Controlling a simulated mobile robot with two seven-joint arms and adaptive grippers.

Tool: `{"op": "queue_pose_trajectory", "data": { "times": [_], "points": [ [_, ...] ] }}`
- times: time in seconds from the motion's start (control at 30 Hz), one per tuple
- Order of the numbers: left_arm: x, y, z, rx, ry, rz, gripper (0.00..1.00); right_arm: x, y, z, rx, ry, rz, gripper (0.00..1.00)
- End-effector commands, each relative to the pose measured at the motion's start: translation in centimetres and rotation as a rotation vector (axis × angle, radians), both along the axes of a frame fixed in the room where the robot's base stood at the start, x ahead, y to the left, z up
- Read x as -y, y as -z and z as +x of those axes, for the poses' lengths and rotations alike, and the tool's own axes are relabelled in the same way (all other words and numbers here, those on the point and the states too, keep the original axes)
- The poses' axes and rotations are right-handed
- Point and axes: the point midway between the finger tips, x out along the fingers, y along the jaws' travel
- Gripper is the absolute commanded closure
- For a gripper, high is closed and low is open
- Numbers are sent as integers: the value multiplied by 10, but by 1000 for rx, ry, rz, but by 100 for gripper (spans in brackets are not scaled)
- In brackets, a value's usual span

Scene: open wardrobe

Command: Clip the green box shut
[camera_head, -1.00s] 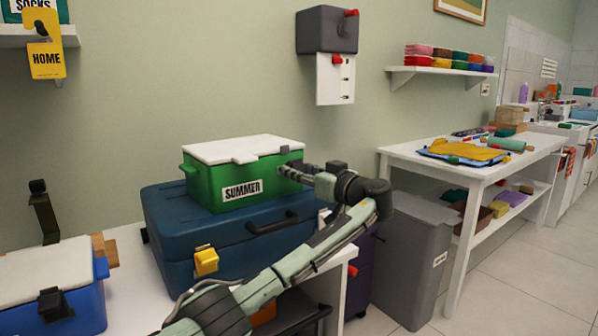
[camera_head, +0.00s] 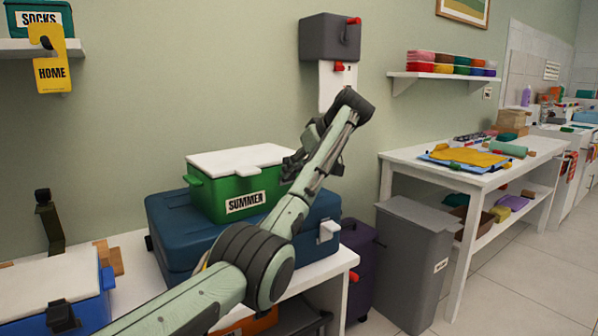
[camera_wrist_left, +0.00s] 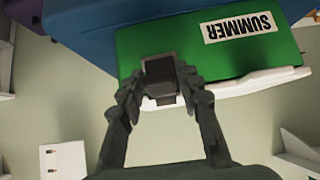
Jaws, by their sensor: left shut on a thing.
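The green box (camera_head: 212,196) with the SUMMER label (camera_head: 246,202) sits on the dark blue case (camera_head: 176,233). Its white lid (camera_head: 236,158) lies on top, looking level. In the left wrist view the green box (camera_wrist_left: 133,46) appears upside down, with the lid edge (camera_wrist_left: 255,84) below it. A dark clip (camera_wrist_left: 161,73) is at the box's side by the lid edge. My left gripper (camera_wrist_left: 160,86) is shut on this clip, one finger on each side. In the head view my left gripper (camera_head: 291,166) is at the box's right side, partly hidden by my arm.
A blue box (camera_head: 92,306) with a white lid and black clip stands at the lower left. A grey bin (camera_head: 410,262) and a purple suitcase (camera_head: 360,250) stand right of the table. A grey dispenser (camera_head: 325,38) hangs on the wall above.

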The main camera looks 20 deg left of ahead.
Motion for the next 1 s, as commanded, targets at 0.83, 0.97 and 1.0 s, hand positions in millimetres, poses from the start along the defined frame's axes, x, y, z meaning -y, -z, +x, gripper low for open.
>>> {"op": "queue_pose_trajectory", "data": {
  "times": [0.83, 0.97, 1.0],
  "points": [
    [-8, -6, 6, -132, -1, -191, 95, 0, 0, 0, -1, 1, 0, 60],
    [-8, -6, 5, -132, -1, -191, 95, 0, 0, 0, -1, 1, 0, 60],
    [-8, -6, 5, -132, -1, -192, 95, 0, 0, 0, -1, 1, 0, 60]
  ]
}}
